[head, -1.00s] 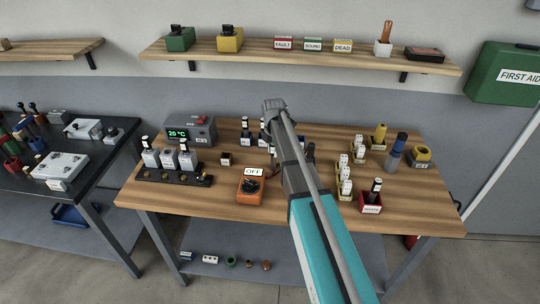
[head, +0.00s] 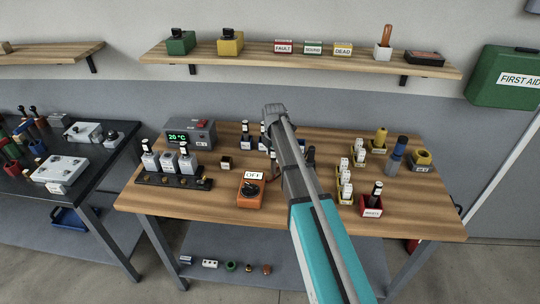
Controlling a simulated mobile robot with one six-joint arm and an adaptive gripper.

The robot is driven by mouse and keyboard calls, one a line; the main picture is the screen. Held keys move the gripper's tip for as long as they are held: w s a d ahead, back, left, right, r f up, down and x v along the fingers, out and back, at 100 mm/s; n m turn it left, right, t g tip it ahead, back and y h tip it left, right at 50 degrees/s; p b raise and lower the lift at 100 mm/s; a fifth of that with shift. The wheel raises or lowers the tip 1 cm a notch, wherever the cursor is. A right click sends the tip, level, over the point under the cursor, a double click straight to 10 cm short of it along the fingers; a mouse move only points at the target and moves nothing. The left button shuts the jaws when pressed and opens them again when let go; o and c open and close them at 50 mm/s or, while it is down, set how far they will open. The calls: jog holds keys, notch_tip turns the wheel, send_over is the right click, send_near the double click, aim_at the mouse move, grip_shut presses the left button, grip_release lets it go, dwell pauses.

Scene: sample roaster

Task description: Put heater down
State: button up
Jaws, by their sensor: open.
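My arm reaches from the bottom edge over the wooden bench (head: 215,214), and its wrist end stands above the bench's back middle. My gripper (head: 270,158) is below the wrist, mostly hidden behind my arm; it is open. I cannot tell for certain which thing is the heater. Several small dark-topped pieces stand upright near the gripper at the back of the bench, one of them a labelled piece (head: 246,136).
A grey unit (head: 190,133) reading 20 °C and a black rack (head: 172,181) with three grey pieces stand left. A red box (head: 372,207), white stacked pieces (head: 345,181) and a blue bottle (head: 397,155) stand right. A shelf (head: 270,49) hangs above. The front left bench is clear.

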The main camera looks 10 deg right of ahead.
jog(key=shift+r, duration=0.1)
notch_tip(320, 180, up, 12)
jog(key=p, duration=1.2)
dwell(0.8)
jog(key=shift+s+m, duration=0.4)
jog(key=shift+s, duration=0.2)
jog(key=s+a+m, duration=0.1)
jog(key=s+m, duration=2.1)
jog(key=s, duration=0.3)
jog(key=shift+s+a+m, duration=0.3)
jog(key=shift+s+a, duration=0.05)
